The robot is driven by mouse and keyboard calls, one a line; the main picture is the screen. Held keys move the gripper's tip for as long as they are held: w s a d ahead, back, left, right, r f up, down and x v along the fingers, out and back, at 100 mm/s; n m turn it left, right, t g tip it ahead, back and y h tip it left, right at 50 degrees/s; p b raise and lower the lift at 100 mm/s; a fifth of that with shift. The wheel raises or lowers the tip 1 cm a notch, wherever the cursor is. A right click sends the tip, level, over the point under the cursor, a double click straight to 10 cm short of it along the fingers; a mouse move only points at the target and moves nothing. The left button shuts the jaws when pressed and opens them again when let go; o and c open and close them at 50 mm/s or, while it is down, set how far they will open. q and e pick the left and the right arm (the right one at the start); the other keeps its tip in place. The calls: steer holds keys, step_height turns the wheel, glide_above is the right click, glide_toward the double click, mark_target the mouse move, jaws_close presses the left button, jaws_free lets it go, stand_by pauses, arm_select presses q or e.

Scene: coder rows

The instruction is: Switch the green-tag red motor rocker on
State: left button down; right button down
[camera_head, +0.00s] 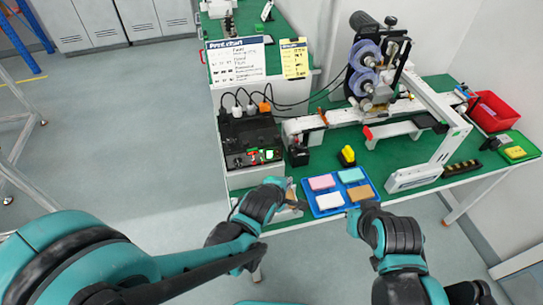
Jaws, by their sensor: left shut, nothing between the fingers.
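A black control box (250,138) stands at the left end of the green table, with small red rockers and tags on its near face. A green tag (269,154) shows at the right of that face, with small red parts beside it. The rocker positions are too small to tell. My left gripper (292,197) is shut and empty at the table's front edge, below and to the right of the box, apart from it. My right arm (385,235) reaches up to the front edge right of the blue tray; its fingers are hidden or too small to read.
A blue tray (323,212) with pink, teal, white and brown blocks lies between my arms. A yellow part (347,155) sits behind it. Plugs and cables (250,106) run behind the box. A labelling machine (368,75) and a red bin (495,111) stand further right.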

arm_select(q)
steer(key=shift+w, duration=0.15)
steer(key=shift+w+a+f+b, duration=0.3)
steer(key=shift+w+a, duration=0.15)
steer(key=shift+w, duration=0.9)
steer(key=shift+w+a+f+b, duration=0.15)
steer(key=shift+w+a+b, duration=0.2)
steer(key=shift+w, duration=0.95)
steer(key=shift+w+a+f+b, duration=0.25)
steer(key=shift+w+a, duration=0.25)
steer(key=shift+w, duration=0.85)
steer(key=shift+w, duration=0.15)
steer(key=shift+w+a+f, duration=0.1)
steer(key=shift+w+a, duration=0.05)
steer(key=shift+w, duration=0.1)
steer(key=shift+w+a, duration=0.1)
steer(key=shift+w, duration=0.2)
steer(key=shift+s+d, duration=0.25)
steer(key=shift+s, duration=0.5)
steer(key=shift+s+d+r, duration=0.15)
steer(key=shift+s+d, duration=0.1)
steer(key=shift+s, duration=0.55)
steer(key=shift+s+d+r, duration=0.2)
steer(key=shift+s+d, duration=0.1)
steer(key=shift+s, duration=0.45)
steer(key=shift+s+d+r, duration=0.15)
steer(key=shift+s+d, duration=0.1)
steer(key=shift+s, duration=0.55)
